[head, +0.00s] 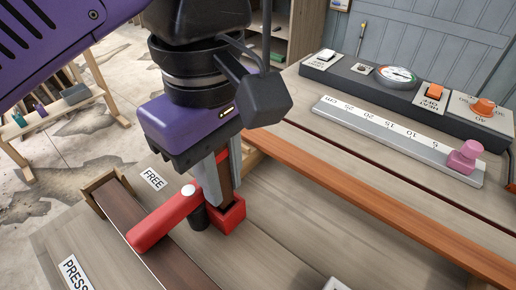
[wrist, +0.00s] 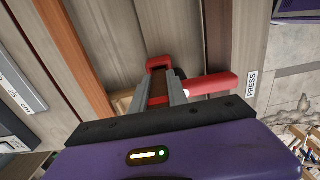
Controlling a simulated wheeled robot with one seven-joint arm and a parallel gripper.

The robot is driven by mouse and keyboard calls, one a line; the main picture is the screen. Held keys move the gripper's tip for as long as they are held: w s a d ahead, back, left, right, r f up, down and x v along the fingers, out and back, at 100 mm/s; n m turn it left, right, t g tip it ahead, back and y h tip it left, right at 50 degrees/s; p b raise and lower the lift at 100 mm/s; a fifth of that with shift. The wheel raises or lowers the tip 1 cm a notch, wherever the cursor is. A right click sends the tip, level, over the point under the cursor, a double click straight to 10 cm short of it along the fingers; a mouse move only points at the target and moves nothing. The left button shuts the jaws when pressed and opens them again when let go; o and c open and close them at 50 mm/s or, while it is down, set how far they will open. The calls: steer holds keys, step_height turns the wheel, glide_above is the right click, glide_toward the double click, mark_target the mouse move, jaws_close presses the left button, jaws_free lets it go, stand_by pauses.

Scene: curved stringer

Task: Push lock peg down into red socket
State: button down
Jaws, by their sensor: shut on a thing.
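A "FREE" label (head: 153,179) and a "PRESS" label (head: 75,273) lie on the bench. An orange-brown rail (head: 370,210) runs along the right. Behind it are a ruler (head: 390,132) with a pink slider (head: 463,158) and a black control panel (head: 400,92).

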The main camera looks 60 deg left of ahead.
steer(key=shift+f+b, duration=0.9)
steer(key=shift+f, duration=0.4)
steer(key=c, duration=1.2)
jaws_free()
steer(key=shift+r, duration=0.2)
step_height(320, 180, up, 8)
steer(key=shift+f+p, duration=0.25)
steer(key=shift+p, duration=0.7)
